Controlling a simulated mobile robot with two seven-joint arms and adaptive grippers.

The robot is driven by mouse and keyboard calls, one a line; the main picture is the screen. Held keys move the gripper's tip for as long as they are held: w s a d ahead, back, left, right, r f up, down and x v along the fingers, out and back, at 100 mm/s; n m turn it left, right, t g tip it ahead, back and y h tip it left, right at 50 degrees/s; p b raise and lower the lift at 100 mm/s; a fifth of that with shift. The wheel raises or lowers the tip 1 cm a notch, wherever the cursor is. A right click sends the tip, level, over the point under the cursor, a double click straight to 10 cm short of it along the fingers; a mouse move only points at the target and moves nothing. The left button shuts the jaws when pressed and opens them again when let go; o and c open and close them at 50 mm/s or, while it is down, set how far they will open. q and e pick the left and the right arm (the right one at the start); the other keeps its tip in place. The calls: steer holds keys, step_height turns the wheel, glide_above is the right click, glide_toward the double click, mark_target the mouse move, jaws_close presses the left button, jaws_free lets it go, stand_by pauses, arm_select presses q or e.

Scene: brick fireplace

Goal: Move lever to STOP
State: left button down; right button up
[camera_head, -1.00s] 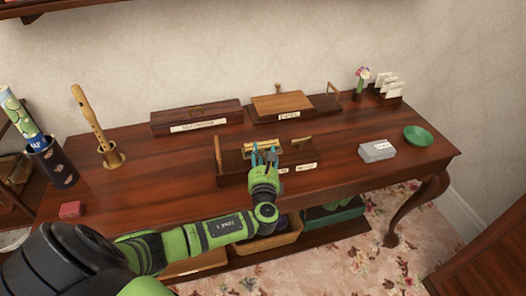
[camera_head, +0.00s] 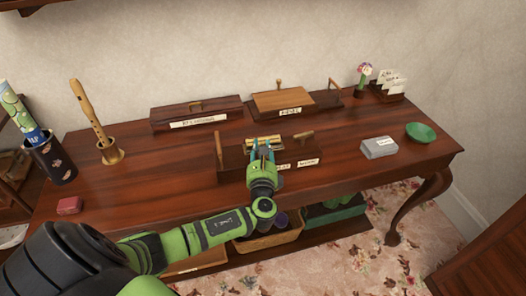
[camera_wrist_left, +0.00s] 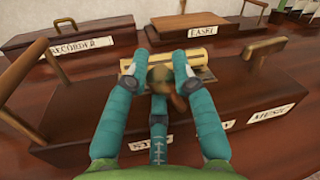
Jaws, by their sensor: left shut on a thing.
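A dark wooden music box (camera_head: 235,165) stands near the front of the desk, with a brass cylinder (camera_head: 264,141) on top. My left gripper (camera_head: 263,150) is at its front, its teal fingers pointing to the back. In the left wrist view my left gripper (camera_wrist_left: 160,68) is closed around a small brown lever knob (camera_wrist_left: 161,80), in front of the brass cylinder (camera_wrist_left: 190,58). A label starting "ST" (camera_wrist_left: 150,150) lies below, partly behind a finger. Another label right of it is mostly hidden; a "MUSIC" label (camera_wrist_left: 270,115) is further right. My right gripper is out of view.
A wooden post (camera_head: 219,149) and a crank handle (camera_head: 303,135) rise from the box. Behind are a recorder case (camera_head: 196,112) and an easel box (camera_head: 284,101). A grey box (camera_head: 378,147) and green bowl (camera_head: 421,132) stand right.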

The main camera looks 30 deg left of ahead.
arm_select(q)
steer(key=c, duration=1.1)
jaws_free()
steer(key=shift+a, duration=0.1)
steer(key=v, duration=1.2)
steer(key=shift+s, duration=0.1)
